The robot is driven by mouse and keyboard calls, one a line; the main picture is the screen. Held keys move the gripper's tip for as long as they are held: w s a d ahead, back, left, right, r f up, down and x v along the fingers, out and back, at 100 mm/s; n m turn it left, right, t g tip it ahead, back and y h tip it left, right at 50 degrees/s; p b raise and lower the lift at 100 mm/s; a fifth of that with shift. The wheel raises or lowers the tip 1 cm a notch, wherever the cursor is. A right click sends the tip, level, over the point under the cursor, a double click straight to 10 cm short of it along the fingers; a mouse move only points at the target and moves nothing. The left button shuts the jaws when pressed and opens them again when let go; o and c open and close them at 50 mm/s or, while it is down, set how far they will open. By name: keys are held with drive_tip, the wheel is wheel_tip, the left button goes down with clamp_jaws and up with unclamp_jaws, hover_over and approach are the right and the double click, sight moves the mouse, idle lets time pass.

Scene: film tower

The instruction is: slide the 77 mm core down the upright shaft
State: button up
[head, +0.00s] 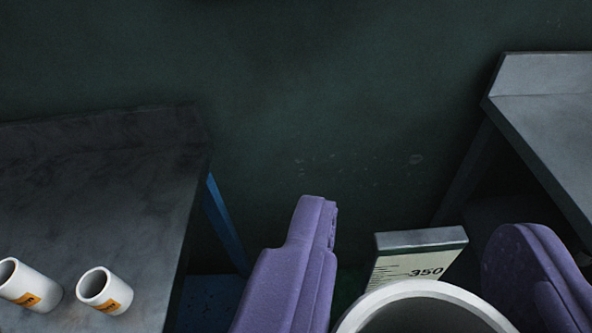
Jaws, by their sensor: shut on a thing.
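My gripper (424,232) shows as two purple fingers at the lower middle and lower right. It is shut on a large white core (428,288), whose rounded rim shows between the fingers at the bottom edge. Most of this core is cut off by the frame, and no size mark on it is visible. Two smaller-looking white cores with orange labels, one at the far left (38,286) and one to its right (120,289), lie on the left table; their labels are too small to read. I cannot make out the upright shaft.
A grey-topped scale block (420,239) marked 350 stands just beyond the held core's rim. A dark table (90,200) fills the left, with a blue leg (226,222) beside it. A grey bench (550,115) is at the right. Dark wall lies behind the gap between them.

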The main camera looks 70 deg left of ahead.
wheel_tip(320, 180, down, 10)
drive_tip(key=b, duration=0.7)
drive_tip(key=shift+r, duration=0.2)
drive_tip(key=shift+b, duration=0.35)
